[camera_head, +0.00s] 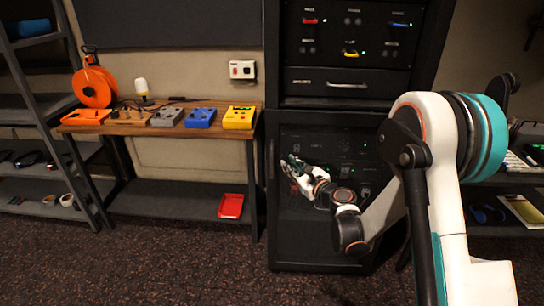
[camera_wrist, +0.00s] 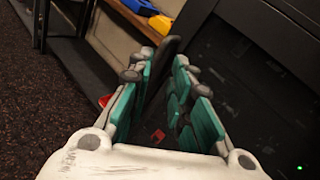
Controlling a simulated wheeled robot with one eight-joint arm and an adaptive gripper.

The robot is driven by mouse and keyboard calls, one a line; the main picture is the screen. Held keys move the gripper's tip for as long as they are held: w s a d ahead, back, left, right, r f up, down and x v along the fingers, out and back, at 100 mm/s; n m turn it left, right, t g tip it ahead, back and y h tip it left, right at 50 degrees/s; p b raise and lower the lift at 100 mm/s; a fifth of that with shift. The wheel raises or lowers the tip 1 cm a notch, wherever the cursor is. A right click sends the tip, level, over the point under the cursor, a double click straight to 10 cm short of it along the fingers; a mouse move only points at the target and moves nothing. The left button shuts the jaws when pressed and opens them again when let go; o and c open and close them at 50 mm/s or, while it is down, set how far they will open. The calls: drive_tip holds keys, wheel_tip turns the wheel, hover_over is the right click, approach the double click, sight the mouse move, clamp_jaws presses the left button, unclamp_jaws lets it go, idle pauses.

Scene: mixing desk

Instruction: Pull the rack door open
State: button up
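The black equipment rack (camera_head: 345,100) stands right of centre in the head view. Its lower section has a dark door (camera_head: 300,240), which appears closed. A thin dark upright handle (camera_head: 271,158) shows at the door's left edge. My gripper (camera_head: 289,165) is in front of the lower door, close to this handle. In the wrist view my gripper (camera_wrist: 163,75) has its teal-padded fingers apart. A dark bar, apparently the handle (camera_wrist: 171,47), runs between them. I cannot tell whether either finger touches it.
A wooden bench (camera_head: 150,127) with coloured boxes and an orange cable reel (camera_head: 94,86) stands left of the rack. A red tray (camera_head: 231,206) lies on its lower shelf. The carpet (camera_head: 170,265) in front is clear. A drawer (camera_head: 345,82) is above the door.

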drive_tip(key=shift+w+a+f+m+t+b, duration=0.15)
drive_tip(key=shift+w+a+f+m+b, duration=0.55)
drive_tip(key=shift+w+a, duration=1)
drive_tip(key=shift+w+a+f+m+t+b, duration=0.2)
drive_tip(key=shift+w+a+f+m+b, duration=0.55)
drive_tip(key=shift+w, duration=1.8)
drive_tip(key=shift+w+a+f+m+t+b, duration=0.15)
drive_tip(key=shift+w+a+f+m+b, duration=0.25)
drive_tip(key=shift+w+a+f, duration=0.95)
drive_tip(key=shift+w+a+r, duration=0.1)
drive_tip(key=shift+w+r, duration=0.4)
drive_tip(key=shift+w, duration=0.2)
drive_tip(key=shift+c, duration=0.5)
clamp_jaws()
